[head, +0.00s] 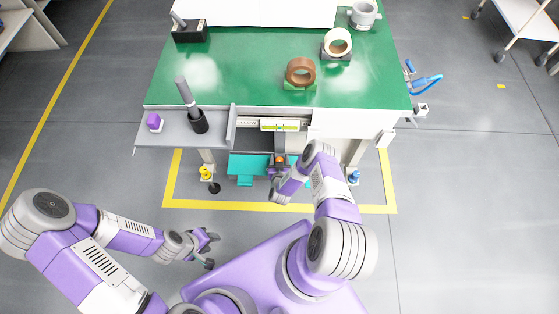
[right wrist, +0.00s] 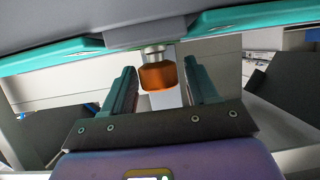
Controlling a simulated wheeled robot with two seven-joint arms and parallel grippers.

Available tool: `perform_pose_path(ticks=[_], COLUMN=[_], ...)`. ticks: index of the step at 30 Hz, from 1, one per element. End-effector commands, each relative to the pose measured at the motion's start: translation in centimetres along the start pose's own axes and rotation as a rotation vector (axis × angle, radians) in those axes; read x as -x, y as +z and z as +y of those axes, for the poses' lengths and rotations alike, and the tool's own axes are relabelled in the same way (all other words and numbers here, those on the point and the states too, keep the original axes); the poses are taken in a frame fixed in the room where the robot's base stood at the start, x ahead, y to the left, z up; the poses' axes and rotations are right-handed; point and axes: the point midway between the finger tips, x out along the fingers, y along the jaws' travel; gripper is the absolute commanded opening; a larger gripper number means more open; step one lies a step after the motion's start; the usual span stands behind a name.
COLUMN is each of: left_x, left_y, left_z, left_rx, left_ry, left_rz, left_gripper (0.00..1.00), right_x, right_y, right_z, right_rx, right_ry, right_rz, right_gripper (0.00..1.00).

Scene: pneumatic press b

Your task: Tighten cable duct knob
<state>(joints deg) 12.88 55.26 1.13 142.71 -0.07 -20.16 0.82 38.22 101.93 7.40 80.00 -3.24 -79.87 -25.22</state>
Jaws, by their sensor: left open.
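In the right wrist view an orange knob (right wrist: 158,76) sits on a short metal stem below a grey block on a teal-edged panel (right wrist: 225,25). My right gripper (right wrist: 163,72) is open, its fingers on either side of the knob with a small gap showing on each side. In the head view the right gripper (head: 279,166) is at the front of the bench beside a teal part (head: 245,166), and a small orange patch, seemingly the knob, shows there. My left gripper (head: 209,248) is open and empty above the floor, away from the bench.
The green bench top (head: 250,75) carries a brown tape roll (head: 301,71), a white tape roll (head: 338,42) and a grey fixture (head: 363,14). Yellow floor lines surround the bench.

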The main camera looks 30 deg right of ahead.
Motion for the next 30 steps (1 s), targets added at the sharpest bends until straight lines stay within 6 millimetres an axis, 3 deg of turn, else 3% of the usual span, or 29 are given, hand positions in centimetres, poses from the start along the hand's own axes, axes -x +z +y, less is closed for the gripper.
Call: perform_pose_path(ticks=[1, 8, 23, 24, 27, 30], left_x=[0.00, 0.00, 0.06, 0.06, 0.06, 0.06], left_y=[0.00, 0.00, 0.00, 0.00, 0.00, 0.00], left_z=[0.00, 0.00, 0.02, 0.02, 0.02, 0.02], left_rx=[0.000, 0.000, 0.000, 0.000, 0.000, 0.000], left_ry=[0.000, 0.000, 0.000, 0.000, 0.000, 0.000], left_rz=[0.000, 0.000, 0.000, 0.000, 0.000, 0.000], left_gripper=[0.43, 0.43, 0.43, 0.43, 0.43, 0.43], right_x=[0.01, 0.03, 0.06, 0.06, 0.06, 0.05], right_y=[0.01, 0.03, 0.09, 0.09, 0.08, 0.07], right_z=[-0.01, -0.01, -0.01, -0.01, -0.01, -0.01], right_rx=[0.000, 0.000, -0.015, -0.015, -0.015, -0.015], right_ry=[0.000, 0.000, 0.037, 0.037, 0.036, 0.036], right_rz=[0.000, -0.001, -0.002, -0.002, -0.002, -0.001], right_gripper=[0.50, 0.14, 0.13, 0.50, 0.65, 0.65])
